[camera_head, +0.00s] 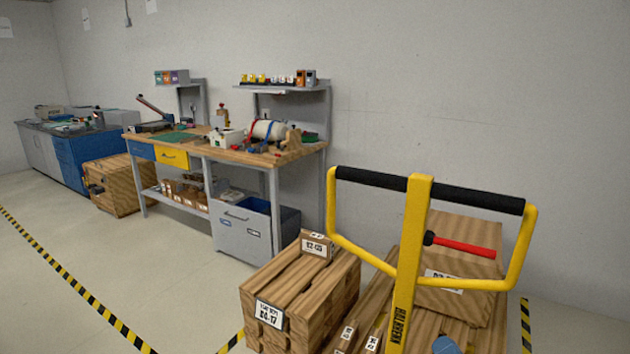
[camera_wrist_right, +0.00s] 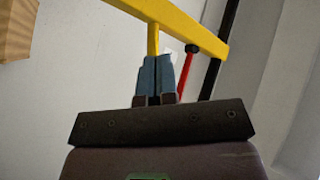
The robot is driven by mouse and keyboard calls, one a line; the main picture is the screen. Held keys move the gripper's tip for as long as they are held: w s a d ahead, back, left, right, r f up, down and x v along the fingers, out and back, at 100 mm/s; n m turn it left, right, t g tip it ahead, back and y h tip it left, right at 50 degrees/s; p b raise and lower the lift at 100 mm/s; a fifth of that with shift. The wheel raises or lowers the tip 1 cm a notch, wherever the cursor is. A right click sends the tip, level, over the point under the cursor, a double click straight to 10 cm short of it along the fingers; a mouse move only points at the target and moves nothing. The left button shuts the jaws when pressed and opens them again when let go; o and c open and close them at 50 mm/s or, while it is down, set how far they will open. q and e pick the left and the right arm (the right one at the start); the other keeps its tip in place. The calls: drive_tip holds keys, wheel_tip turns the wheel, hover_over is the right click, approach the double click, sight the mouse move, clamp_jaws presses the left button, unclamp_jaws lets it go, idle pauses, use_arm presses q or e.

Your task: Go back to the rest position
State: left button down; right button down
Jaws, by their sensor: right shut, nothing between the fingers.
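My right gripper (camera_wrist_right: 158,68) shows in the right wrist view with its two blue-grey fingers together and nothing between them. Behind the fingertips is the yellow frame of a pallet-truck handle (camera_wrist_right: 185,25), with a red lever (camera_wrist_right: 183,85) to the right. I cannot tell whether the fingers touch the frame. In the head view, a small blue-grey part at the bottom edge looks like my right gripper (camera_head: 445,345), low beside the yellow handle post (camera_head: 410,265). The handle has a black grip bar (camera_head: 375,180) and a red lever (camera_head: 465,245). My left gripper is not in view.
Wooden crates (camera_head: 290,300) stand left of the handle, and another wooden box (camera_head: 462,240) is behind it. A workbench (camera_head: 230,152) with tools stands by the wall. The floor (camera_head: 130,260) at left is clear, marked with yellow-black tape (camera_head: 75,282).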

drive_tip(key=s+d+f+n+g+h, duration=0.2)
drive_tip(key=s+f+n+g, duration=0.1)
drive_tip(key=s+f, duration=0.7)
drive_tip(key=s+d+f+n+g+h, duration=0.2)
drive_tip(key=s+f+g, duration=0.3)
drive_tip(key=s+f, duration=0.6)
drive_tip(key=shift+s+d+f+n+g+h, duration=0.15)
drive_tip(key=shift+d+f+n+g+h, duration=0.25)
drive_tip(key=shift+f+n+h, duration=0.45)
